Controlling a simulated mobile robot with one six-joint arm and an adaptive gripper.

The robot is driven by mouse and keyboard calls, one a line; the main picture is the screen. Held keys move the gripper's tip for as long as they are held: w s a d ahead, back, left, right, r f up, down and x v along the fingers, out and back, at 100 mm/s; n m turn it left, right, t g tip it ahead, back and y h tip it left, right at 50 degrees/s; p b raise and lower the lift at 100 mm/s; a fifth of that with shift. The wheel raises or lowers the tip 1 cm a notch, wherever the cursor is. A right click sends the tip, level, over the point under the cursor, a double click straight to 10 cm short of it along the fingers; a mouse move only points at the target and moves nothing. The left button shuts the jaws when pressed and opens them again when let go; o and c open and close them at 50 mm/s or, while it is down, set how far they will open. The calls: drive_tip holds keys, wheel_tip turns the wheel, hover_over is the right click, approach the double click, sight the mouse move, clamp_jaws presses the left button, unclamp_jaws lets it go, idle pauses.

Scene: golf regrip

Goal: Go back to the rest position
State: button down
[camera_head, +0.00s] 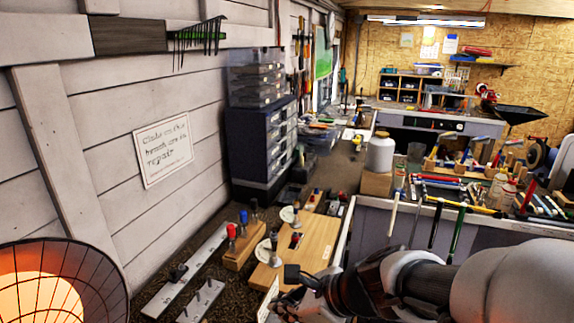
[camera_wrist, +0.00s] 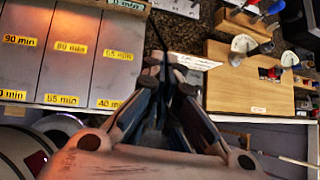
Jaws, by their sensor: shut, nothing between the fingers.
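My gripper (camera_head: 290,285) is at the lower middle of the head view, at the end of my grey arm coming in from the right. In the wrist view my gripper (camera_wrist: 168,75) points away from the camera, with its dark fingers together and nothing held. It is over the bench edge, left of a light wooden board (camera_wrist: 228,90). This wooden board (camera_head: 320,238) also shows in the head view, just behind the gripper. The gripper's exact height above the bench is hard to tell.
Grey panels (camera_wrist: 60,80) with yellow time labels lie left of the gripper. A wooden block (camera_head: 243,251) with coloured pieces and a metal rail (camera_head: 187,268) stand by the wall. A glowing caged lamp (camera_head: 50,290) is at lower left. Several golf clubs (camera_head: 457,228) hang behind my arm.

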drive_tip(key=s+d+r+n+h, duration=0.2)
drive_tip(key=s+d+n, duration=0.5)
drive_tip(key=n, duration=0.4)
drive_tip(key=s+d+r+n+h, duration=0.1)
drive_tip(key=s+d+n+h, duration=0.4)
drive_tip(key=s+n, duration=0.5)
drive_tip(key=d+n, duration=0.1)
drive_tip(key=d, duration=0.1)
drive_tip(key=shift+s+d+r, duration=0.25)
drive_tip(key=shift+d+r, duration=0.05)
drive_tip(key=shift+r, duration=0.05)
drive_tip(key=shift+a, duration=0.2)
idle(3.6)
